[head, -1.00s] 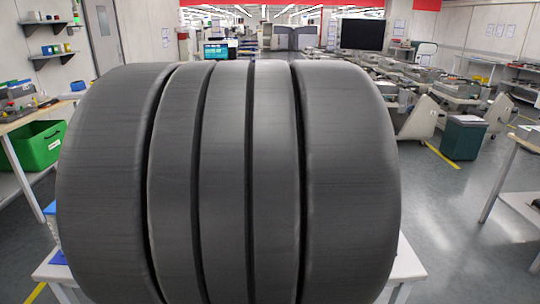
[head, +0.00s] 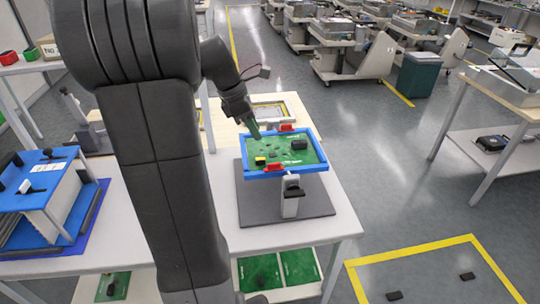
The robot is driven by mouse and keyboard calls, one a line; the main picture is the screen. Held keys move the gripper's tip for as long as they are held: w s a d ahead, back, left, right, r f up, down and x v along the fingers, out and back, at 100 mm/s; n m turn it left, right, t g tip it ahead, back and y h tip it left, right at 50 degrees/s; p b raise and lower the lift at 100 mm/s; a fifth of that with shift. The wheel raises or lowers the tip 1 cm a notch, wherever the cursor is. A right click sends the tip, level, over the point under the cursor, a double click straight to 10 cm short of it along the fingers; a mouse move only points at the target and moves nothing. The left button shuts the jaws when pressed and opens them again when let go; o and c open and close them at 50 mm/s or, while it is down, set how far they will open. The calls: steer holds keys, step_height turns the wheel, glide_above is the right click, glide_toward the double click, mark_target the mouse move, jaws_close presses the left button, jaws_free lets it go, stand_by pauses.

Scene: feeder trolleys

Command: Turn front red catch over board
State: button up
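A green circuit board (head: 284,152) lies in a blue frame (head: 315,168), held up on a stand (head: 291,203) over a dark grey base plate. The front red catch (head: 273,168) is at the near edge of the frame, close to a small yellow part. Whether it lies over the board is too small to tell. A second red catch (head: 286,127) is at the far edge. My gripper (head: 254,132) points down at the far left corner of the frame, apart from the front catch. Its tips look green; I cannot tell whether they hold anything.
A blue fixture (head: 45,197) stands on the white table at left. Green boards (head: 280,270) lie on a lower shelf. Another table (head: 490,120) is at right.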

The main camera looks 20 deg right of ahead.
mark_target(274, 166)
steer(key=x, duration=1.3)
steer(key=shift+s+f, duration=0.1)
jaws_close()
